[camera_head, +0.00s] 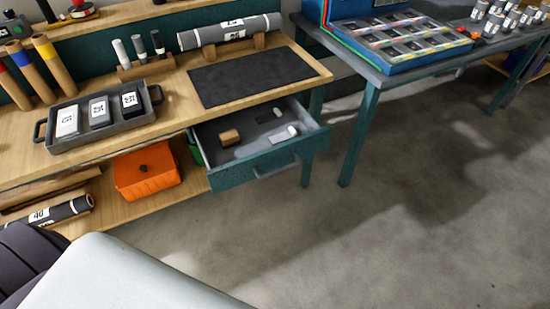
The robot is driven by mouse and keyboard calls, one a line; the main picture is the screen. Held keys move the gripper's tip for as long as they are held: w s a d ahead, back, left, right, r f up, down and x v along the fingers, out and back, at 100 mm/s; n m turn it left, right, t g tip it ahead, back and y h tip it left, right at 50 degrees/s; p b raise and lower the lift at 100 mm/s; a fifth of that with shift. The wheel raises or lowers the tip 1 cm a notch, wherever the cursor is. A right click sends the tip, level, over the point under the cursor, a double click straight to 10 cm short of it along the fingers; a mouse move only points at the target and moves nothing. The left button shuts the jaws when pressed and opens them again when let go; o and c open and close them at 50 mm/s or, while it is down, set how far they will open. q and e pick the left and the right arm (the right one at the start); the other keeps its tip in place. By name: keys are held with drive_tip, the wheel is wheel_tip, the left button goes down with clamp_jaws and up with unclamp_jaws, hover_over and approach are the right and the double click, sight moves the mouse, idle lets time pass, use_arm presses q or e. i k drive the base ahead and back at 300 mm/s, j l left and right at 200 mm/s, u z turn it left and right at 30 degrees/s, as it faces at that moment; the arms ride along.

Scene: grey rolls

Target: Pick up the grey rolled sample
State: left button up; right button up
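A grey rolled sample (230,32) with black-and-white marker labels lies across a wooden stand (228,50) at the back of the wooden workbench (170,105). A second, darker grey roll (62,210), also with a marker label, lies on the lower shelf at the left; part of it is cut off by what is in front. Neither of my grippers is in view.
A dark mat (252,76) lies before the stand. A grey tray (105,135) holds labelled blocks. A teal drawer (262,160) stands open below, with small items inside. An orange box (145,175) sits on the lower shelf. The floor (400,220) at the right is clear.

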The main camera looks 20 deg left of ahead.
sight(138, 41)
drive_tip(key=u, duration=1.6)
drive_tip(key=i+j+z, duration=0.3)
drive_tip(key=i, duration=0.25)
drive_tip(key=i+j+z, duration=0.35)
drive_tip(key=i, duration=0.15)
